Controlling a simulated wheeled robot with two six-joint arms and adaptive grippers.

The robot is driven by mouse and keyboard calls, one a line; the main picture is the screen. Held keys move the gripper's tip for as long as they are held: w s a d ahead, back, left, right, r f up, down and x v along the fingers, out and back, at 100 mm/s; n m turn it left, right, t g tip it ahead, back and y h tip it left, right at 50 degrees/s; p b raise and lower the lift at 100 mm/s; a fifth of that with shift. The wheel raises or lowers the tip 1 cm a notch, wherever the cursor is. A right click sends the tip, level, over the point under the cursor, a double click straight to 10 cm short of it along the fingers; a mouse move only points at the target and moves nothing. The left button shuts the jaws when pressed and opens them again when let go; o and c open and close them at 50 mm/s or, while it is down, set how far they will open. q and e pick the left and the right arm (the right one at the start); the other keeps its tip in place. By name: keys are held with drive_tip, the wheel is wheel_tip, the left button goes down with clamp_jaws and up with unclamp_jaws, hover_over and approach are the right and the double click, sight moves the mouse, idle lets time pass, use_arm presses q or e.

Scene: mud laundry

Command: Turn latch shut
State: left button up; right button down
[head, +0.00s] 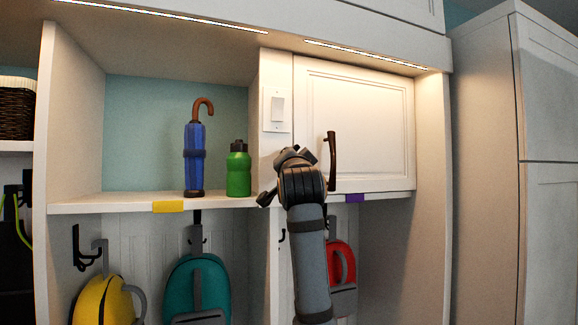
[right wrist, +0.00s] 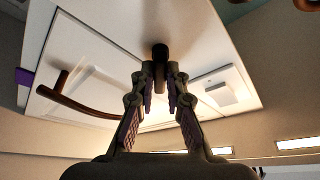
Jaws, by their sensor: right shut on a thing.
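The white cabinet door (head: 375,125) sits at the upper right of the shelf unit and looks flush with its frame. A brown bar handle (head: 331,160) stands upright on its left side; it also shows at left in the right wrist view (right wrist: 75,112). My right gripper (right wrist: 160,80) is shut on a short dark latch (right wrist: 160,50) beside the door's edge. In the head view, my right wrist hides the latch and the fingertips. How far the latch is turned cannot be told. My left gripper is out of view.
A white light switch (head: 277,108) is left of the door. A blue umbrella (head: 194,155) and green bottle (head: 238,170) stand on the open shelf (head: 120,205). Yellow (head: 103,300), teal (head: 198,285) and red (head: 342,280) bags hang below. A tall cabinet (head: 490,150) stands at right.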

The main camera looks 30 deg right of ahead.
drive_tip(key=shift+d+f+m+g+b, duration=0.15)
drive_tip(key=shift+m+g, duration=0.5)
drive_tip(key=shift+m, duration=1)
drive_tip(key=shift+a+f+m+g+b, duration=0.1)
drive_tip(key=shift+m+g+b, duration=0.4)
drive_tip(key=shift+m, duration=1.2)
drive_tip(key=shift+d+f+m+g, duration=0.15)
drive_tip(key=shift+m+g, duration=0.7)
drive_tip(key=shift+m, duration=0.8)
drive_tip(key=c, duration=1.4)
unclamp_jaws()
drive_tip(key=shift+o, duration=0.2)
drive_tip(key=v, duration=1.2)
